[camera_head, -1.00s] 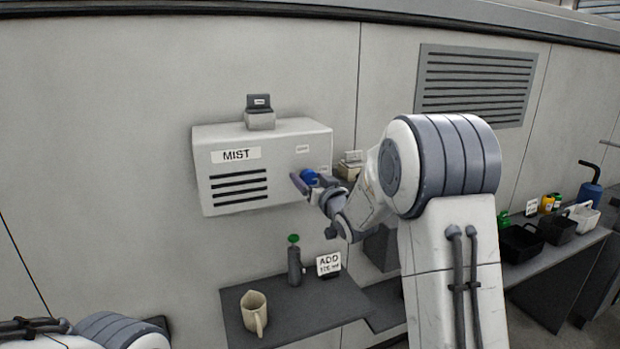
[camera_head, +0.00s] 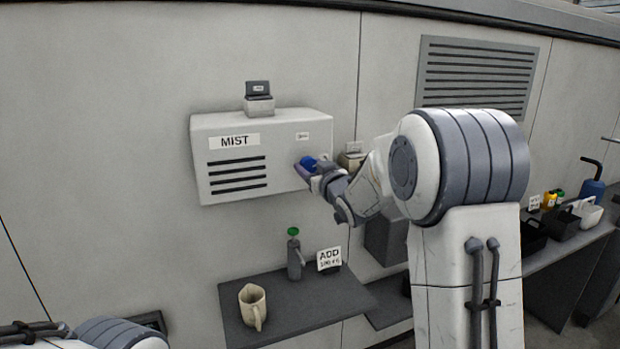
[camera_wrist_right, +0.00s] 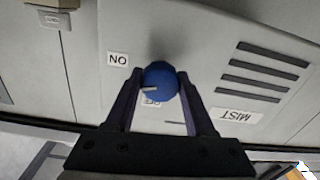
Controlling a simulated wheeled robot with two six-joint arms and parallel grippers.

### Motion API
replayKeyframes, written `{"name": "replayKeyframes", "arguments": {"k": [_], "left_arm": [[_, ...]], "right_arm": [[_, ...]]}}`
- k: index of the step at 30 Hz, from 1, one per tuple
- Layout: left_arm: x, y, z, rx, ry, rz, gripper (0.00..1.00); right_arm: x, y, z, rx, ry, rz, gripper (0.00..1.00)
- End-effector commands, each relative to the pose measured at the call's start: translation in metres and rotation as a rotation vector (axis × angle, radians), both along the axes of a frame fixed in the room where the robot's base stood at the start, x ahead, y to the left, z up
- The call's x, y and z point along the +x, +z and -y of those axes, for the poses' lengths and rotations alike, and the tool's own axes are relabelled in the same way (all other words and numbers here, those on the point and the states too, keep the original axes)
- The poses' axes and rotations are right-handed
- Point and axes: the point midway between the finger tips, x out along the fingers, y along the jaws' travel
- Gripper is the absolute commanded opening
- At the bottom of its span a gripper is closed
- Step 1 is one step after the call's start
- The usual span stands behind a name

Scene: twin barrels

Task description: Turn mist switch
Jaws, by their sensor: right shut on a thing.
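The mist box (camera_head: 225,125) is a pale grey wall unit with a MIST label and dark slots. Its blue round switch knob (camera_head: 308,162) is on the right part of the front. My right gripper (camera_head: 306,167) is at the knob. In the right wrist view the knob (camera_wrist_right: 160,82) sits between the two fingers of my right gripper (camera_wrist_right: 159,88), which are shut on it. An ON label (camera_wrist_right: 118,59) shows beside the knob, and another label is partly hidden behind it. My left gripper is out of view; only part of my left arm shows at bottom left.
A dark shelf (camera_head: 300,315) below holds a beige jug (camera_head: 253,306), a grey bottle with a green top (camera_head: 294,255) and an ADD sign (camera_head: 329,259). A small device (camera_head: 259,100) sits on the box. Bins (camera_head: 562,222) stand on a counter at right.

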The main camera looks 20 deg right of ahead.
Motion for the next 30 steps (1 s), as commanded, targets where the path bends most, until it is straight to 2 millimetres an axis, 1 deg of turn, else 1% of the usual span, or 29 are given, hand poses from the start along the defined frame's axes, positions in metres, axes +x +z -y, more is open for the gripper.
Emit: {"name": "replayKeyframes", "arguments": {"k": [1, 9, 21, 30], "left_arm": [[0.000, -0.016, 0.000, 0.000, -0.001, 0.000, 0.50], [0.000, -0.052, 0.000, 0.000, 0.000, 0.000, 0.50], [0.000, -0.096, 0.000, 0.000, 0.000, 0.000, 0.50], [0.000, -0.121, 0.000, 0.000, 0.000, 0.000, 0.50]], "right_arm": [[0.000, -0.006, 0.000, -0.047, 0.001, 0.006, 0.00], [0.000, -0.006, 0.000, -0.304, 0.001, 0.013, 0.00], [0.000, -0.005, -0.001, -0.685, 0.001, 0.025, 0.00], [0.000, -0.004, -0.001, -0.962, 0.000, 0.033, 0.00]]}}
